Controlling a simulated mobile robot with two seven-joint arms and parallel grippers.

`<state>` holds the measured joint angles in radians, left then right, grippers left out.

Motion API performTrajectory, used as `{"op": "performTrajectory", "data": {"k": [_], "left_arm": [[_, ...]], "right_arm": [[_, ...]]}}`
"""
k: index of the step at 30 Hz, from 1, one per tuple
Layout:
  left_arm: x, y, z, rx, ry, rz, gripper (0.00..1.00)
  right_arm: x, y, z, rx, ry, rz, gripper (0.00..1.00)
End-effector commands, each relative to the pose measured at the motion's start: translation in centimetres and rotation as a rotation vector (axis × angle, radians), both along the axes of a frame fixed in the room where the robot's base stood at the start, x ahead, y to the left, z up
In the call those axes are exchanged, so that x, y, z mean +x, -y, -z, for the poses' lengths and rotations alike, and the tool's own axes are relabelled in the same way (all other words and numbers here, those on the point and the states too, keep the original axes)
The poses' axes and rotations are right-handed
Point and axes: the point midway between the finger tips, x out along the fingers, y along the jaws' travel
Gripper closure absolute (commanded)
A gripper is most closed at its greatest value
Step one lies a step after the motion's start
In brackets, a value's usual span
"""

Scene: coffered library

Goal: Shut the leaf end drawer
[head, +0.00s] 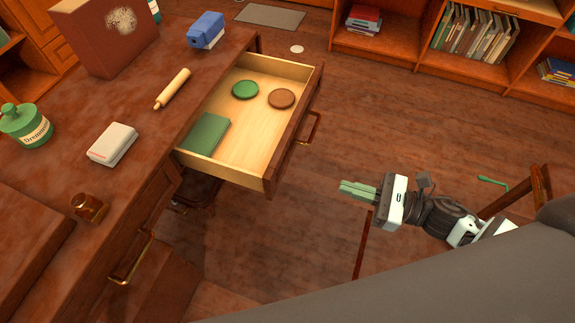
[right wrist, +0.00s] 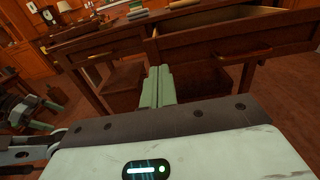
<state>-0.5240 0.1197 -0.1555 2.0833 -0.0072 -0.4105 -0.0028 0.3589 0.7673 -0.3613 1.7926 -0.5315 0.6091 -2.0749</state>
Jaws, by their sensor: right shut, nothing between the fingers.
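The drawer (head: 228,167) at the desk's far end is pulled well out in the head view. Its pale wooden inside holds a green book (head: 206,135), a green disc (head: 245,89) and a brown disc (head: 281,98). A brass handle (head: 311,128) is on its front. In the right wrist view the drawer's front (right wrist: 212,47) and handle (right wrist: 245,52) face my right gripper. My right gripper (head: 345,189) has its green fingers together, empty, in the air to the right of the drawer front, apart from it. The fingers also show in the right wrist view (right wrist: 160,75).
The desk top (head: 150,130) carries a rolling pin (head: 173,88), a white box (head: 113,145), a green jar (head: 26,125), a blue device (head: 206,30) and a large brown book (head: 105,35). Another closed drawer has a brass handle (head: 131,259). Bare floor lies beyond the drawer front.

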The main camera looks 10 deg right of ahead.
Motion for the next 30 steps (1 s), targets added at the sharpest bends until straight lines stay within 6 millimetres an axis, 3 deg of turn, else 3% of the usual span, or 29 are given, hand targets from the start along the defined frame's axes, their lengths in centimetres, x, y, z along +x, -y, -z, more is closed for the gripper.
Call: {"op": "performTrajectory", "data": {"k": [5,21,30], "left_arm": [[-0.1,0.0,-0.1,0.000,-0.002,0.000,0.00],[-0.4,0.0,-0.9,-0.001,-0.002,-0.002,0.00],[-0.6,0.0,-1.1,-0.002,-0.007,-0.002,0.00]], "right_arm": [[0.7,-0.9,-0.1,0.003,0.001,0.002,1.00],[6.0,-8.7,-0.2,0.004,-0.001,0.002,1.00],[7.7,-11.3,-0.1,0.004,-0.004,0.004,1.00]]}}
